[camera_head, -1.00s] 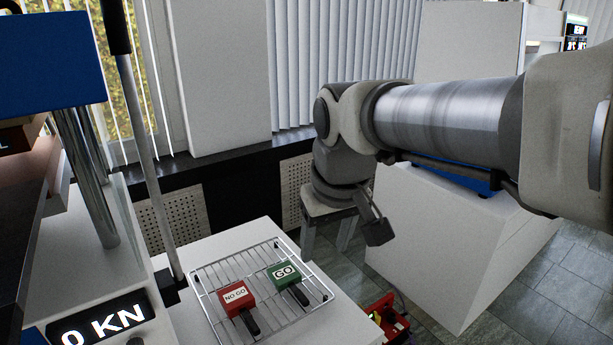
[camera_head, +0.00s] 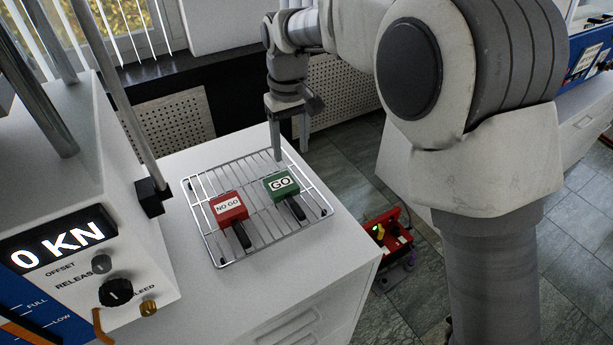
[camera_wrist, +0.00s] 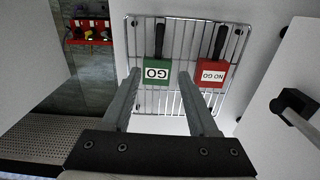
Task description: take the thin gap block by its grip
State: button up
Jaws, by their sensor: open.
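A green block marked GO (camera_head: 281,184) and a red block marked NO GO (camera_head: 228,208) lie on a wire rack (camera_head: 258,247). Each has a dark grip pointing toward the front right in the head view. I cannot tell which block is thinner. My gripper (camera_head: 288,155) is open and empty, pointing down by the rack's back edge, behind the green block. In the wrist view, the green block (camera_wrist: 157,76) shows between the fingertips (camera_wrist: 160,88), apart from them, with its grip (camera_wrist: 160,38) beyond. The red block (camera_wrist: 211,75) is right of the right finger.
The rack stands on a white cabinet top (camera_head: 290,270). A press with a 0 KN display (camera_head: 58,245) and knobs is at the left, with a post beside the rack. A red case (camera_head: 388,235) sits low to the right. The cabinet top in front is clear.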

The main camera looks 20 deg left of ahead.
jog(key=b, duration=0.2)
send_over(294, 203)
jog(key=f, duration=1.1)
jog(key=shift+s+a+f, duration=0.1)
jog(key=shift+s+f, duration=0.1)
jog(key=shift+f, duration=0.15)
jog(key=shift+w+f+b, duration=0.15)
jog(key=shift+f+b, duration=0.4)
jog(key=shift+f, duration=2.5)
grip_shut()
jog(key=shift+r, duration=0.1)
